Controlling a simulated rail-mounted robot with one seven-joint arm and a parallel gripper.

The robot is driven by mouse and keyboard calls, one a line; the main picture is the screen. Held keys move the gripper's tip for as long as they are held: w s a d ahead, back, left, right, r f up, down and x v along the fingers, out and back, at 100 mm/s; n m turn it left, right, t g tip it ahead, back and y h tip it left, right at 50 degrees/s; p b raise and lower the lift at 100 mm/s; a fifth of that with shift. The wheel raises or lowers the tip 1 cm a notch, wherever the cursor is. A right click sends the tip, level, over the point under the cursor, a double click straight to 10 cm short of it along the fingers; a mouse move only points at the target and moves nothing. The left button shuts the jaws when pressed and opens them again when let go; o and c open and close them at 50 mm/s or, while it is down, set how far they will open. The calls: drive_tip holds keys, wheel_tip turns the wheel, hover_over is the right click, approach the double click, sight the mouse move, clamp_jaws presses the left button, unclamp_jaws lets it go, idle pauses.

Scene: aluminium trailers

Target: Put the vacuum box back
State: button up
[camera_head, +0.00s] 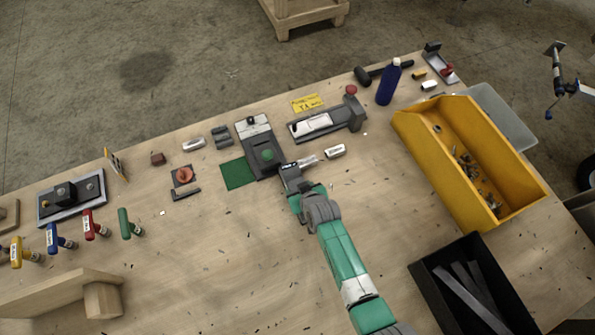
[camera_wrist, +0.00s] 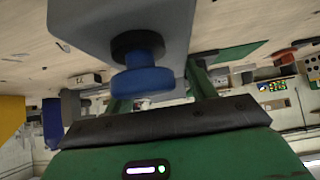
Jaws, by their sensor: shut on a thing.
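The vacuum box (camera_head: 258,135) is a dark grey body with a pale end and a round green button on top. In the head view it lies at the middle of the bench, partly over a green mat (camera_head: 237,174). My gripper (camera_head: 285,170) is at its near right end, shut on it. Whether the box touches the mat or bench is unclear.
A grey fixture with a red knob (camera_head: 350,115) stands close behind right. A small white-labelled piece (camera_head: 335,151) lies right of my gripper. An orange-knobbed part (camera_head: 183,176) lies left. A yellow bin (camera_head: 415,135) and black tray (camera_head: 425,272) are at right.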

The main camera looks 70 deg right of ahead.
drive_tip(key=shift+r, duration=0.1)
drive_tip(key=shift+c, duration=0.6)
drive_tip(key=shift+r, duration=0.55)
drive_tip(key=shift+s+a+r, duration=0.15)
drive_tip(key=shift+r, duration=0.45)
drive_tip(key=shift+s+a+r, duration=0.1)
drive_tip(key=shift+r, duration=0.5)
drive_tip(key=s+a+r, duration=0.1)
drive_tip(key=s+a, duration=0.9)
drive_tip(key=a, duration=0.1)
drive_tip(key=shift+a+r+b, duration=0.25)
drive_tip(key=shift+b, duration=0.15)
